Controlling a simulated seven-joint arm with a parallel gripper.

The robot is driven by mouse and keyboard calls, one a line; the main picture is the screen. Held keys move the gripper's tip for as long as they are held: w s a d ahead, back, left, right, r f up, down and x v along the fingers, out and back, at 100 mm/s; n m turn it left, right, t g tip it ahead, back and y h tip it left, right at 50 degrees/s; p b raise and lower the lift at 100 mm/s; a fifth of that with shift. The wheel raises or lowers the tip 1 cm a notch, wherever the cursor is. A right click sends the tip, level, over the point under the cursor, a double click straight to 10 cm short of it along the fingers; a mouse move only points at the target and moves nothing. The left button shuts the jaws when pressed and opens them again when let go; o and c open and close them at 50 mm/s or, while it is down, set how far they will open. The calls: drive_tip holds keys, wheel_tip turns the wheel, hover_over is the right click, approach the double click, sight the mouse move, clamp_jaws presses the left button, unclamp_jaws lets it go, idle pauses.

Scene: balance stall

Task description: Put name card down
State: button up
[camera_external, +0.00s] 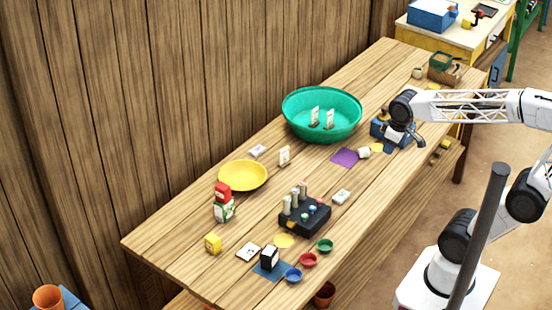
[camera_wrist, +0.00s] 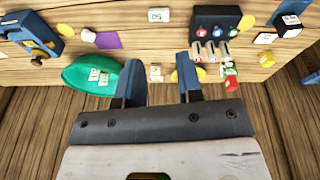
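A small white card (camera_external: 284,156) stands upright on the table between the green bowl and the yellow plate. In the wrist view a card (camera_wrist: 155,73) shows beyond the gap between the fingers, apart from them. Two more cards (camera_external: 315,115) stand inside the green bowl (camera_external: 297,126); they also show in the wrist view (camera_wrist: 99,76). Which one is the name card I cannot tell. My gripper (camera_wrist: 160,72) is open, its two blue fingers apart with nothing between them. In the external view it is above the table's right part, near a blue device (camera_external: 378,128).
A yellow plate (camera_external: 243,176), a black rack (camera_external: 304,216) with upright pegs, a red-and-white figure (camera_external: 223,203) and small coloured bowls (camera_external: 308,260) crowd the near half. Other white cards (camera_external: 341,197) lie flat. A purple sheet (camera_external: 345,158) lies mid-table. A wooden wall runs behind.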

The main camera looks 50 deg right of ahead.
drive_tip(key=shift+m, duration=0.8)
drive_tip(key=s, duration=0.1)
drive_tip(key=s+a+f, duration=0.1)
drive_tip(key=s, duration=0.1)
drive_tip(key=s+f, duration=0.1)
drive_tip(key=s, duration=0.1)
drive_tip(key=shift+s+a, duration=0.15)
drive_tip(key=shift+a, duration=0.1)
